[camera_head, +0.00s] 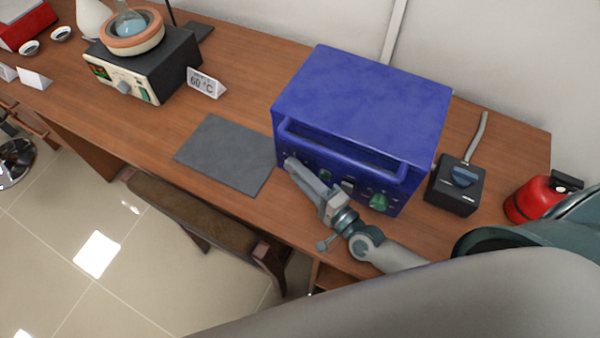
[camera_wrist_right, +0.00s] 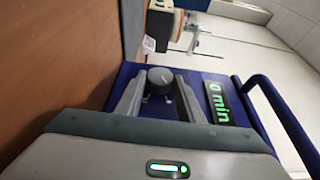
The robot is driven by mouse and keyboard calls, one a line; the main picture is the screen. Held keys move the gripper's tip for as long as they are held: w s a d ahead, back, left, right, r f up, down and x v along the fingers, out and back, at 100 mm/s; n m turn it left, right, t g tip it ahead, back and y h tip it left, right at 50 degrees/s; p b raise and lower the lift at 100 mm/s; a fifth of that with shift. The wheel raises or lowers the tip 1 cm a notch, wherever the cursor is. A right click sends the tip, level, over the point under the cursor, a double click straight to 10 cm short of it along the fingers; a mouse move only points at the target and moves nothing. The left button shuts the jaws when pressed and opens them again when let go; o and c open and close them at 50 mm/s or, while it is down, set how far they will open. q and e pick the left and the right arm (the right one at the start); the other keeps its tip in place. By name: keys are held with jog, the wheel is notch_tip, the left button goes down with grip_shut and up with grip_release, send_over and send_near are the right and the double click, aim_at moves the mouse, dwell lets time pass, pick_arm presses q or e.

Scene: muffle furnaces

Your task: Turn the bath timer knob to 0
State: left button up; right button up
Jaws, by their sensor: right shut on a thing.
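The blue box-shaped bath (camera_head: 360,100) stands on the wooden bench. Its front carries a row of controls and a long blue handle. My right gripper (camera_head: 291,163) is at the left part of that front, below the handle. In the right wrist view a round dark grey timer knob (camera_wrist_right: 159,77) with a pale pointer line sits between the fingers of my right gripper (camera_wrist_right: 158,92), which is shut on it. The green display (camera_wrist_right: 216,102) beside it reads 0 min. In the head view the gripper hides the knob. My left gripper is out of view.
A green knob (camera_head: 379,202) is on the bath's right front. A black switch box (camera_head: 457,186) and a red canister (camera_head: 537,200) stand to the right. A grey mat (camera_head: 226,155) lies left of the bath. A heater with a flask (camera_head: 145,65) and a 60 °C card (camera_head: 205,85) are farther left.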

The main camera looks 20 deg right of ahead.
dwell(0.3)
jog(key=o, duration=1.1)
jog(key=shift+c, duration=0.2)
jog(key=shift+b+v, duration=0.3)
jog(key=shift+v, duration=0.55)
jog(key=b+v, duration=0.1)
jog(key=v, duration=0.3)
jog(key=b+v, duration=0.1)
jog(key=v, duration=0.3)
jog(key=b+v, duration=0.1)
jog(key=v, duration=0.3)
jog(key=shift+f+b, duration=0.3)
jog(key=shift+b, duration=0.1)
jog(key=b+v, duration=0.1)
jog(key=v, duration=0.2)
jog(key=shift+s+d+r, duration=0.1)
jog(key=shift+s+r, duration=0.05)
jog(key=shift+s+d, duration=0.1)
jog(key=shift+s, duration=0.05)
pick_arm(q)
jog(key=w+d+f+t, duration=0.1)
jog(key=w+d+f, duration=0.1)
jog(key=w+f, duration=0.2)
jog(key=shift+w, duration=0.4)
pick_arm(e)
jog(key=shift+r, duration=0.1)
